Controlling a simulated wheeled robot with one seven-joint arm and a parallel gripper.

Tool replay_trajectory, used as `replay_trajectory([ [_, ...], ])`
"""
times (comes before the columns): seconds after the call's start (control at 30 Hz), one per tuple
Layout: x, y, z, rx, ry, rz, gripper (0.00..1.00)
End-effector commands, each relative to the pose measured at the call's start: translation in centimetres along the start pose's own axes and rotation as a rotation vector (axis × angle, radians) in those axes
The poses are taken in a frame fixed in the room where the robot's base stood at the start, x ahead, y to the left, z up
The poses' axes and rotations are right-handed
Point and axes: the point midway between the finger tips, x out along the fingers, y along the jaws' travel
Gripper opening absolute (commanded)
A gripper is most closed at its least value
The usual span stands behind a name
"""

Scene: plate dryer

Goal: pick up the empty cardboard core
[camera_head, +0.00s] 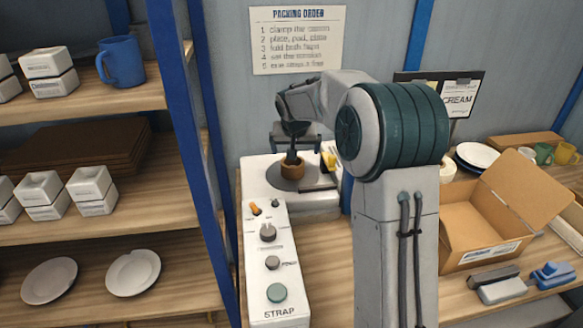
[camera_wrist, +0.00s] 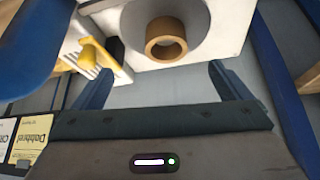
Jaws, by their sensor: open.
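The cardboard core (camera_head: 296,187) is a short brown ring standing on a round grey disc (camera_head: 268,178) of the white strapping machine. In the wrist view the core (camera_wrist: 166,28) shows its open, empty hole, with the grey disc (camera_wrist: 217,22) around it. My gripper (camera_head: 291,160) is just above the core in the head view, and its dark finger hides part of the core's far side. In the wrist view my gripper (camera_wrist: 160,66) has its blue fingers spread wide. The core is ahead of the gap between them, and neither finger touches it.
A yellow lever (camera_head: 330,159) stands beside the disc. A control box (camera_head: 272,290) with knobs is in front. A blue-posted shelf (camera_head: 130,225) is at left. An open carton (camera_head: 470,235) and tools stand on the bench at right.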

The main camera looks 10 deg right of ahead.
Motion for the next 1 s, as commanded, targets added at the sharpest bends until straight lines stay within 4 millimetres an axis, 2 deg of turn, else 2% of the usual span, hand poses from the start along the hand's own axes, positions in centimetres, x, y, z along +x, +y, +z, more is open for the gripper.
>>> replay_trajectory([
  [0.1, 1.5, -0.4, -0.9, 0.014, 0.008, -0.006, 0.97],
  [0.27, 3.1, -0.5, -1.2, 0.019, 0.009, -0.008, 0.97],
  [0.6, 8.9, -0.6, -1.4, 0.017, 0.010, -0.008, 0.97],
  [1.0, 11.5, -0.8, -1.6, 0.017, 0.009, -0.009, 0.97],
])
